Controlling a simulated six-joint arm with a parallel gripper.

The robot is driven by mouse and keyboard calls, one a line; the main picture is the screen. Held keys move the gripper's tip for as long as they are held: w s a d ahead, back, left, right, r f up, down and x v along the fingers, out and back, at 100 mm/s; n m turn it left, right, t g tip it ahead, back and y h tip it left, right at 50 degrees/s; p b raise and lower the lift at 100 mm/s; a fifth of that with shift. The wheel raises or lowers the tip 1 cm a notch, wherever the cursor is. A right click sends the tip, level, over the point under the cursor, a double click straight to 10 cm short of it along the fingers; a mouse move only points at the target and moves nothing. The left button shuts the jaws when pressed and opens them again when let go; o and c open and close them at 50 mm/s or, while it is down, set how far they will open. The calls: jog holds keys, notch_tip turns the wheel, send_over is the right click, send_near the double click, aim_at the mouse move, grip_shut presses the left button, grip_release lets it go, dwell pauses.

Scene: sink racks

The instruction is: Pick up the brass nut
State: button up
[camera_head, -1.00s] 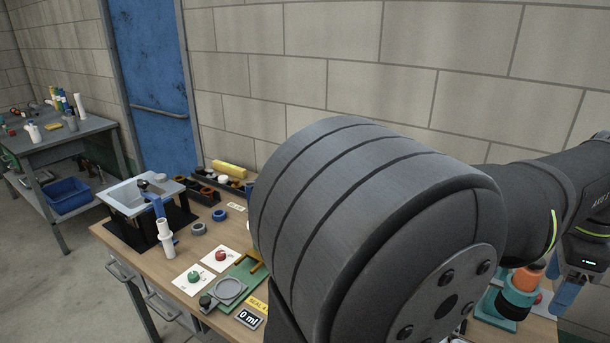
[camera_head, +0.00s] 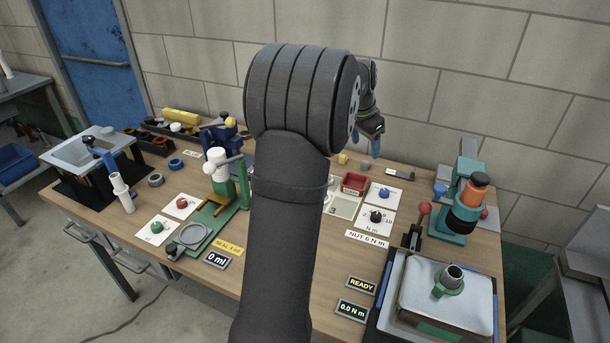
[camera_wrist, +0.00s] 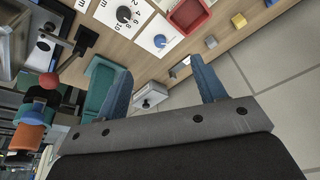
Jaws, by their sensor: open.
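The brass nut (camera_head: 342,158) appears as a small yellowish block on the bench behind the red tray. In the wrist view the brass nut (camera_wrist: 211,41) sits beyond the right fingertip, standing apart from it. My gripper (camera_wrist: 160,70) is open, its two blue fingers spread with nothing between them. In the head view my gripper (camera_head: 376,146) hangs over the back of the bench, right of the nut, partly hidden by my arm.
A red tray (camera_head: 354,184) and dial cards lie in front of the nut. A teal stand (camera_head: 462,200) with an orange top is to the right. The wall is behind.

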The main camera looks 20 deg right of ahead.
jog(key=w+a+f+n+t, duration=0.1)
jog(key=w+a+f+n, duration=0.2)
jog(key=w+a, duration=0.45)
jog(key=w+a+f+n+t, duration=0.1)
jog(key=w+a+f+n, duration=0.25)
jog(key=w+a, duration=0.4)
jog(key=shift+m, duration=0.25)
jog(key=x, duration=0.4)
jog(key=w+x, duration=0.1)
jog(key=x, duration=0.2)
jog(key=d+x, duration=0.1)
jog(key=x, duration=0.3)
jog(key=shift+w+d+r, duration=0.1)
jog(key=shift+w+d, duration=0.1)
jog(key=shift+w, duration=0.15)
jog(key=shift+x, duration=3.15)
jog(key=c, duration=0.8)
